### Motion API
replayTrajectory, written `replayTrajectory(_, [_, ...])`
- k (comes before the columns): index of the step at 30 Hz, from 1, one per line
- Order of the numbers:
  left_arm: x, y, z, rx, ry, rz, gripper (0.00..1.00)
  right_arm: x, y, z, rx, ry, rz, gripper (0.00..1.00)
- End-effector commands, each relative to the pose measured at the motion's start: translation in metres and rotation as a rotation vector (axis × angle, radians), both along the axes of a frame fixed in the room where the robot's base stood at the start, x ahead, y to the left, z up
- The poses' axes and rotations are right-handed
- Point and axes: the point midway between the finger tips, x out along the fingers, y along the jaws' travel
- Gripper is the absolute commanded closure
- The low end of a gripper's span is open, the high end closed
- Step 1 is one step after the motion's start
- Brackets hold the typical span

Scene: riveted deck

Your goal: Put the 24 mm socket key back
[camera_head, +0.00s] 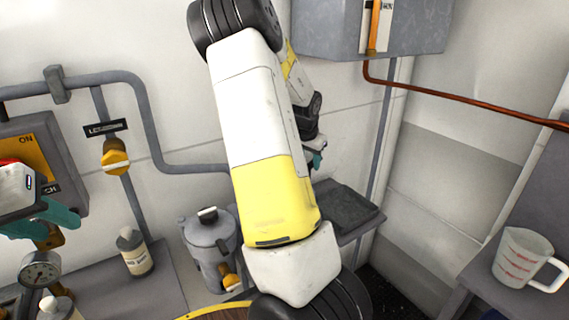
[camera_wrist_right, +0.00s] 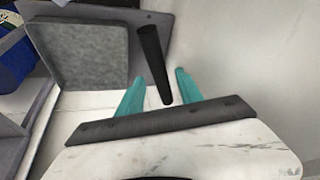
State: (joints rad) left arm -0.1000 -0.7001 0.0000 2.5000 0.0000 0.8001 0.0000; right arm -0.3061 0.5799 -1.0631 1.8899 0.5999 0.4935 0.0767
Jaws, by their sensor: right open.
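In the right wrist view a dark, slightly tapered rod (camera_wrist_right: 152,58) stands beyond a grey pad's edge, its near end between my right gripper's teal fingers (camera_wrist_right: 160,78). The fingers are open, with a gap on both sides of the rod. I cannot tell whether this rod is the 24 mm socket key; no size mark shows. In the head view my right gripper (camera_head: 316,156) is mostly hidden behind my right arm, above a grey shelf. My left gripper (camera_head: 40,218) is at the left edge; its teal fingers show, but their opening is unclear.
The grey shelf (camera_head: 364,229) carries a dark square pad (camera_head: 345,207), also seen in the right wrist view (camera_wrist_right: 88,55). A grey canister (camera_head: 210,243), a white bottle (camera_head: 134,254) and a gauge (camera_head: 40,270) stand left. A measuring jug (camera_head: 520,258) stands right. A grey box (camera_head: 415,28) hangs above.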

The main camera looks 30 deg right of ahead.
Motion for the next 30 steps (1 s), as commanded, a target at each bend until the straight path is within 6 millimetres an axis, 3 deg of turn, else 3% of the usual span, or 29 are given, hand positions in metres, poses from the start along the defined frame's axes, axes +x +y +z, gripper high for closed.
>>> replayTrajectory(3, [0.000,0.000,0.000,0.000,0.000,0.000,0.64,-0.006,0.009,0.025,0.000,-0.004,0.005,0.57])
replayTrajectory(9, [0.000,0.000,0.000,0.000,0.000,0.000,0.64,-0.015,0.017,0.052,0.001,-0.001,0.002,0.57])
replayTrajectory(14, [0.000,0.000,0.000,0.000,0.000,0.000,0.64,-0.020,0.023,0.059,0.014,0.000,0.007,0.57])
replayTrajectory(17, [0.000,0.000,0.000,0.000,0.000,0.000,0.64,-0.026,0.040,0.055,0.074,-0.001,0.045,0.57])
replayTrajectory(20, [0.000,0.000,0.000,0.000,0.000,0.000,0.64,-0.035,0.077,0.052,0.174,-0.012,0.132,0.57])
replayTrajectory(23, [0.000,0.000,0.000,0.000,0.000,0.000,0.64,-0.049,0.127,0.061,0.271,-0.034,0.267,0.57])
replayTrajectory(30, [0.000,0.000,0.000,0.000,0.000,0.000,0.64,-0.103,0.231,0.116,0.340,-0.119,0.639,0.57])
